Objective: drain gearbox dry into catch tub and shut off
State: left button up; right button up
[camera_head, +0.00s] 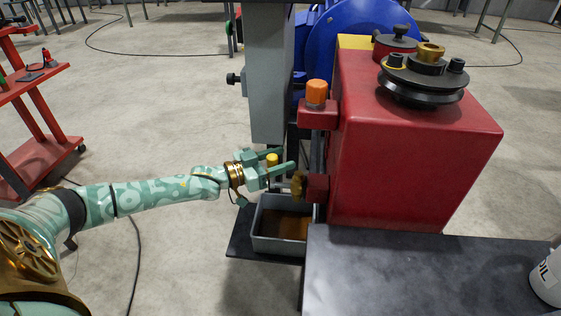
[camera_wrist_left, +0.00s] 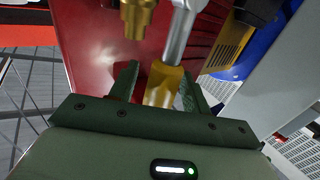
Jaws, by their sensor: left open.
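The red gearbox (camera_head: 405,150) stands at the centre right of the head view and fills the back of the wrist view (camera_wrist_left: 85,50). A brass drain valve (camera_head: 298,184) sits low on its left side; brass also shows in the wrist view (camera_wrist_left: 137,14). The valve's lever has a grey shank (camera_wrist_left: 181,32) and a yellow grip (camera_wrist_left: 164,84); the yellow grip also shows in the head view (camera_head: 272,159). My left gripper (camera_head: 285,159) is open, its fingers on either side of the yellow grip. The grey catch tub (camera_head: 276,246) below holds brown oil. I cannot tell whether oil flows.
A black-pulley assembly (camera_head: 424,80) and an orange cap (camera_head: 316,92) sit on the gearbox. A grey post (camera_head: 269,75) stands behind my gripper. A dark bench (camera_head: 430,265) with a white oil container (camera_head: 547,275) lies front right.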

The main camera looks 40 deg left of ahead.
pick_arm(q)
grip_shut()
